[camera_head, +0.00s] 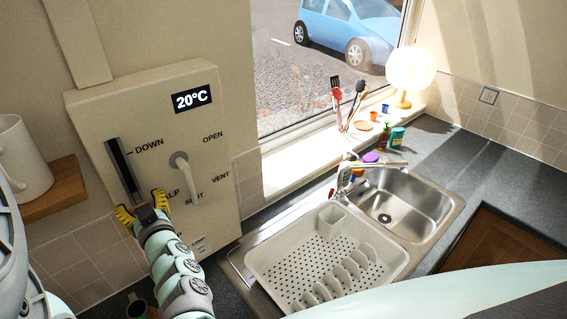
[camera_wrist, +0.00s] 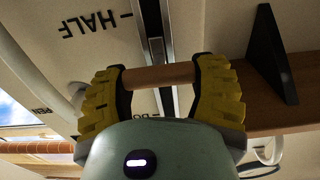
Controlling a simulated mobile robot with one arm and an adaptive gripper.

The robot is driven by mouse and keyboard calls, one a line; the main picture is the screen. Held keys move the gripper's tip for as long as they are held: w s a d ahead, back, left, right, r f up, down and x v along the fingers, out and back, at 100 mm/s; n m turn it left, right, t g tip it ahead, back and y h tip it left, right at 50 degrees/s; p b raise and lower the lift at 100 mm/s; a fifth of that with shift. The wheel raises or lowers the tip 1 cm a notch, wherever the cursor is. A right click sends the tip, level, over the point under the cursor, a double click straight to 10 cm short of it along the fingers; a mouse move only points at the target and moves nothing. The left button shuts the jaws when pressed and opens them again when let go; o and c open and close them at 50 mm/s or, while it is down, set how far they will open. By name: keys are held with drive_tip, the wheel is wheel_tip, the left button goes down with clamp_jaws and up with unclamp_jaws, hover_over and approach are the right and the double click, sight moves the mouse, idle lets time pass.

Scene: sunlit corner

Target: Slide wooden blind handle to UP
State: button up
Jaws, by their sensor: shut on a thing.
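The wooden blind handle (camera_wrist: 160,76) is a short brown bar lying across the dark slot of the panel. In the wrist view it is between my gripper's two yellow fingers (camera_wrist: 160,92), which are shut on it. In the head view my gripper (camera_head: 144,212) is at the lower visible part of the slot (camera_head: 124,170), near the partly covered HALF label. The handle is mostly hidden there by the fingers. The DOWN label (camera_head: 149,146) is beside the slot's top.
A grey lever (camera_head: 186,175) with OPEN, VENT and SHUT labels stands out from the panel (camera_head: 225,130), just right of my gripper. A wooden shelf (camera_head: 62,190) with a white mug (camera_head: 22,158) is to the left. A sink with a drying rack (camera_head: 325,262) lies to the right.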

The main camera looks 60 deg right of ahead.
wheel_tip(320, 180, down, 20)
drive_tip(key=b, duration=1.5)
drive_tip(key=shift+r+b, duration=0.2)
drive_tip(key=shift+b, duration=0.15)
drive_tip(key=o, duration=1)
drive_tip(key=shift+f, duration=0.1)
drive_tip(key=shift+c, duration=0.2)
drive_tip(key=o, duration=0.4)
drive_tip(key=shift+s, duration=0.1)
drive_tip(key=v, duration=1.2)
drive_tip(key=shift+r, duration=0.2)
